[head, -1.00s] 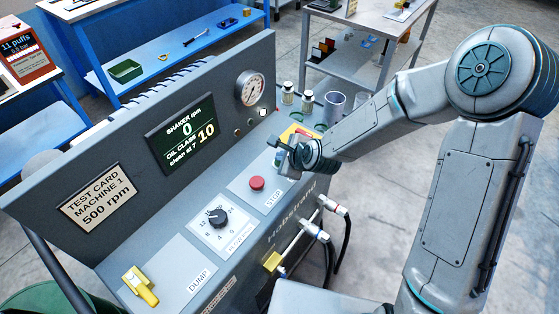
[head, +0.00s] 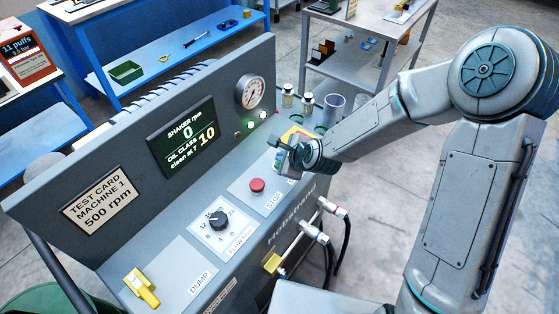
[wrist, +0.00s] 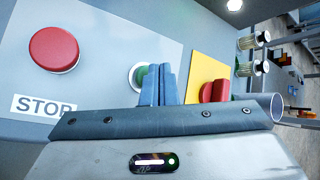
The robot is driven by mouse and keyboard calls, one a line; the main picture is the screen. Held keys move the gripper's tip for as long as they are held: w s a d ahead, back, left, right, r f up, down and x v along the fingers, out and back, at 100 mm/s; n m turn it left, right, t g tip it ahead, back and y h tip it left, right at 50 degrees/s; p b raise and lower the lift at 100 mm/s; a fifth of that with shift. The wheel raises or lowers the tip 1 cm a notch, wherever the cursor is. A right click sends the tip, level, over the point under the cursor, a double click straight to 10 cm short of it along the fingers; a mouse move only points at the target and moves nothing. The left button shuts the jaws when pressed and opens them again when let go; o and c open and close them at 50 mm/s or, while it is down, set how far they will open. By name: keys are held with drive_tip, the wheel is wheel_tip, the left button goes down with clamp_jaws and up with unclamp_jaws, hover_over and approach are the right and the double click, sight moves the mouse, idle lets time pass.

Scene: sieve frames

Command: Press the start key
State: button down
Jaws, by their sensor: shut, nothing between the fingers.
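A green round key in a pale ring (wrist: 138,76) sits on a light plate to the right of the red STOP button (wrist: 53,49) in the wrist view. Its label is not visible there. My gripper (wrist: 157,70) is shut and empty, its fingertips overlapping the green key's right side. In the head view my gripper (head: 281,160) is low over the panel, beyond the red button (head: 257,185), and mostly hides the green key. I cannot tell whether the fingertips touch it. The display (head: 184,137) reads shaker 0 rpm and oil class 10.
A yellow plate with a red knob (wrist: 207,92) is close right of my fingers. Glass bottles (head: 288,96) and a grey cup (head: 334,105) stand beyond the panel. A black dial (head: 218,220) and yellow dump lever (head: 141,288) are nearer. A gauge (head: 251,92) is above.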

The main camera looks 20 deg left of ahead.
drive_tip(key=shift+r, duration=0.15)
wheel_tip(320, 180, up, 5)
drive_tip(key=p, duration=0.4)
idle(1.0)
